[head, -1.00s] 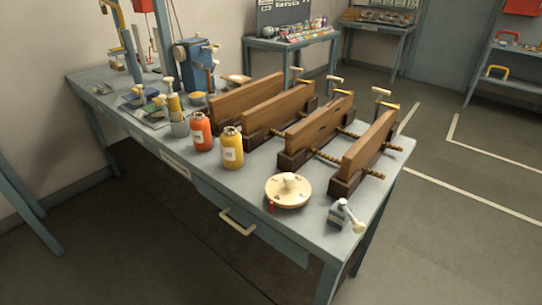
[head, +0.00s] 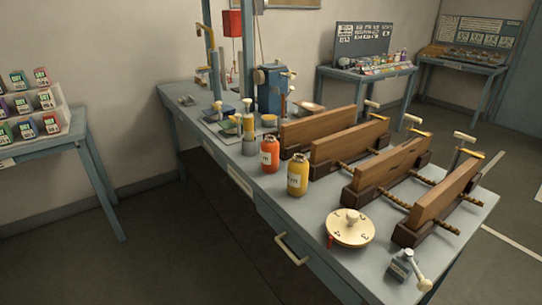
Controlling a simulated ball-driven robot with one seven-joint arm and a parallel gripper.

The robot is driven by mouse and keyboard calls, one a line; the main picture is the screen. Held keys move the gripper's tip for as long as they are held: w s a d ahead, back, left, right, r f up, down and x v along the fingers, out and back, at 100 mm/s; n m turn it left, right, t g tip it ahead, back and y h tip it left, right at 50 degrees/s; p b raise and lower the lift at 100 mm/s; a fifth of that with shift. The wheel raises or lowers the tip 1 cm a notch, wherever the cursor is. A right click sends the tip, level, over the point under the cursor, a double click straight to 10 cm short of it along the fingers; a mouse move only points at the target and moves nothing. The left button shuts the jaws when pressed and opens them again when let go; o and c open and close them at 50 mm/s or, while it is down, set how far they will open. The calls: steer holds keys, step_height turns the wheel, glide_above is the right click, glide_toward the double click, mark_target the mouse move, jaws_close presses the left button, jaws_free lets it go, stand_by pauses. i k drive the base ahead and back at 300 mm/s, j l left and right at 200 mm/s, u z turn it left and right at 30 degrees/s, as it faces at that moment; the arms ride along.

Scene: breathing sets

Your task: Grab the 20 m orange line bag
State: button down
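I cannot pick out an orange line bag for certain in the head view. A tiered white rack (head: 66,119) at the left edge holds several small coloured packs with pale labels, among them a red pack (head: 51,123), a green pack (head: 27,130) and a purple pack (head: 22,104). The labels are too small to read, and the rack is cut off by the picture's left edge. My gripper is not in view.
The rack stands on a blue-grey table (head: 72,138). A long workbench (head: 285,212) fills the middle and right, with wooden clamps (head: 445,195), an orange bottle (head: 269,153), a yellow bottle (head: 297,175) and a round dial (head: 350,226). Open floor (head: 150,240) lies between the tables.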

mark_target(269, 147)
steer(key=i+j, duration=0.15)
steer(key=j, duration=0.15)
steer(key=i+j+z, duration=0.15)
steer(key=j, duration=0.2)
steer(key=i+j, duration=0.15)
steer(key=j, duration=0.15)
steer(key=i+j+z, duration=0.1)
steer(key=j, duration=0.25)
steer(key=i+j, duration=0.2)
steer(key=j, duration=0.15)
steer(key=z, duration=0.05)
